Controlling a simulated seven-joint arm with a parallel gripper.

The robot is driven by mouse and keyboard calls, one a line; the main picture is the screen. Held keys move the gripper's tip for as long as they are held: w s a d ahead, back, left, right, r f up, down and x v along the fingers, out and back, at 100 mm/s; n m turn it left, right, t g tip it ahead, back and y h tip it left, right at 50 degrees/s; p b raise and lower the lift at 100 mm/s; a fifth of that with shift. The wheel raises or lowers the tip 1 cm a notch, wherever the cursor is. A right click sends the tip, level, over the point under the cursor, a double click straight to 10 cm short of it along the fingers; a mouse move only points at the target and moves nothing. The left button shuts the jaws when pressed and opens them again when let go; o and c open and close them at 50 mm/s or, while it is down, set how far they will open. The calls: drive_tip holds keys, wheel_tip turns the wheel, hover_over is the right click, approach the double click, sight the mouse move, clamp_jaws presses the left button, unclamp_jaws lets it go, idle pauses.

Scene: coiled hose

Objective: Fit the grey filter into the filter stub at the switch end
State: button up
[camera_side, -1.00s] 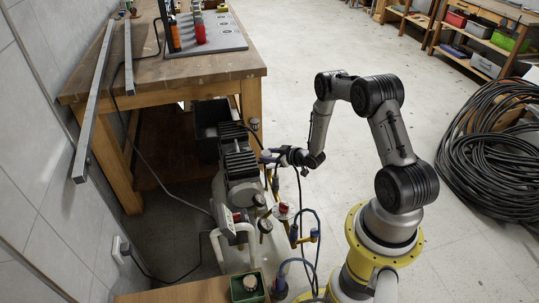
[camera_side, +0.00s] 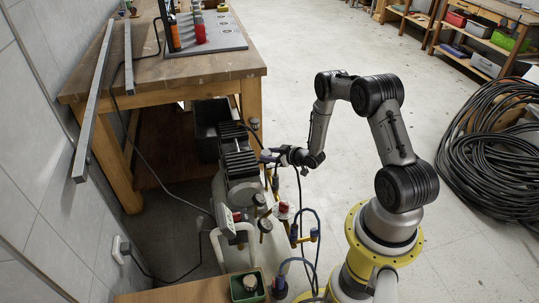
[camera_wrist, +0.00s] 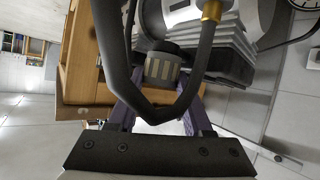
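In the wrist view, a dark-capped cylinder with a grey-beige slotted band (camera_wrist: 163,70), perhaps the filter, shows just beyond my purple fingers. My gripper (camera_wrist: 160,112) has its fingers spread apart, but a black hose loop (camera_wrist: 150,105) crosses in front and hides the tips. I cannot tell whether they touch the cylinder. The filter stub is not clearly visible.
Hoses and yellow fittings (camera_side: 295,235) stand close below my arm. A green box (camera_side: 250,287) with a pale round part sits at the front. The wooden bench (camera_side: 160,75) is behind the pump. A coiled hose (camera_side: 495,150) lies at right; the floor between is clear.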

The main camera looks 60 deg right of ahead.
drive_tip(key=o, duration=0.5)
drive_tip(key=shift+f, duration=0.1)
drive_tip(key=v, duration=1.4)
drive_tip(key=shift+w, duration=0.1)
